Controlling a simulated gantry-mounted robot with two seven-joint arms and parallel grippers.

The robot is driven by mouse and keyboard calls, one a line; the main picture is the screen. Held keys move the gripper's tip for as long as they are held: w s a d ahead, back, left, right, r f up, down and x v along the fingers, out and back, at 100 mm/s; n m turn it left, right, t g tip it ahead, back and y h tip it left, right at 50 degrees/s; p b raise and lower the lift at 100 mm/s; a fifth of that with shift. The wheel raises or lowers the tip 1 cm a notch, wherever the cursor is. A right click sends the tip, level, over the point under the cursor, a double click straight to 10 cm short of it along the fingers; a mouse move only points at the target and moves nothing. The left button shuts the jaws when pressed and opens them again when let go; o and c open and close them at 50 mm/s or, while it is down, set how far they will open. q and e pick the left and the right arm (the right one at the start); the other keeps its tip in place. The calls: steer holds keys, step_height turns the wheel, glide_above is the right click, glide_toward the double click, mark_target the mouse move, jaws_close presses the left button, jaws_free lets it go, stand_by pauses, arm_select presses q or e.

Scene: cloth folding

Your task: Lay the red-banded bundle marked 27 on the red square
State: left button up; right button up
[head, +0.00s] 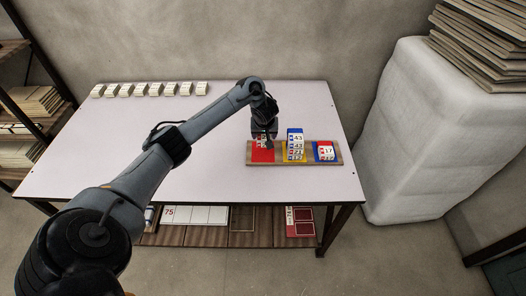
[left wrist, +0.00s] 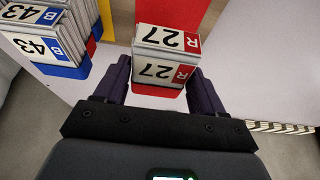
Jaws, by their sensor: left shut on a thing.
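The red-banded bundle marked 27 (left wrist: 160,68) sits between the fingers of my left gripper (left wrist: 160,82) in the left wrist view. Two 27 labels with a red R show on it, one above the other. My left gripper (head: 263,138) is shut on the bundle. In the head view it points down over the red square (head: 262,156), and the bundle is mostly hidden behind it. Red surface (left wrist: 172,12) shows beyond the bundle and just below it in the left wrist view. I cannot tell whether the bundle touches the square. My right gripper is not in view.
A wooden board (head: 337,158) carries the squares. A row of white bundles (head: 150,89) lines the back. The white tabletop (head: 225,165) at left is clear.

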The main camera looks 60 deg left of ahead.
mark_target(263, 137)
arm_select(q)
step_height(263, 137, down, 3)
steer(key=shift+s+a+f+b, duration=0.1)
steer(key=shift+s+b, duration=0.05)
steer(key=shift+b, duration=0.8)
steer(key=shift+f, duration=0.25)
step_height(263, 137, down, 4)
steer(key=b, duration=0.3)
steer(key=shift+r+b, duration=0.2)
steer(key=shift+b, duration=0.15)
steer(key=shift+r, duration=0.1)
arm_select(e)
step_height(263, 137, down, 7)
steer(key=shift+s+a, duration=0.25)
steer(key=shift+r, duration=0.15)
arm_select(q)
steer(key=o, duration=1)
steer(key=shift+f, duration=0.2)
steer(key=shift+o, duration=0.2)
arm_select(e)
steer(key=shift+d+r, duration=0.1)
